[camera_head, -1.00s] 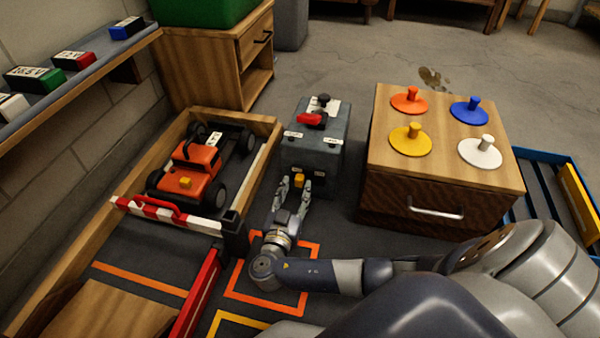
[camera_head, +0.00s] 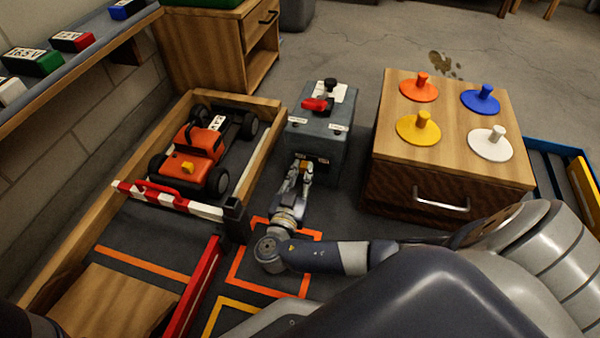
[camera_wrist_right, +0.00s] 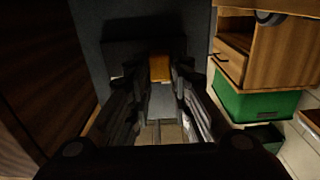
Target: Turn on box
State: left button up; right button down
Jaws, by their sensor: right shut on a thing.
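The box (camera_head: 321,143) is a dark grey block on the floor. On its top are a red lever-like part (camera_head: 316,104), a black knob (camera_head: 330,84) and white labels. My right gripper (camera_head: 302,170) is at the box's front face, shut on a small orange-yellow switch (camera_wrist_right: 160,67) there. In the right wrist view the fingers stand on both sides of this switch, against the dark face. The fingers hide most of the switch in the head view. My left gripper is not in view.
An orange toy car (camera_head: 199,153) sits in a wooden pen behind a red-and-white barrier (camera_head: 170,200) on the left. A wooden cabinet (camera_head: 398,188) with coloured knobbed discs stands close right of the box. A shelf (camera_head: 75,66) holds coloured blocks.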

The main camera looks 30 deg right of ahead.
jog(key=shift+s+d+p, duration=0.35)
jog(key=shift+s+d, duration=0.4)
jog(key=shift+s, duration=0.15)
jog(key=shift+s+d, duration=0.2)
jog(key=c, duration=1.4)
grip_release()
jog(key=shift+d, duration=0.1)
jog(key=shift+c, duration=0.2)
notch_tip(320, 180, up, 10)
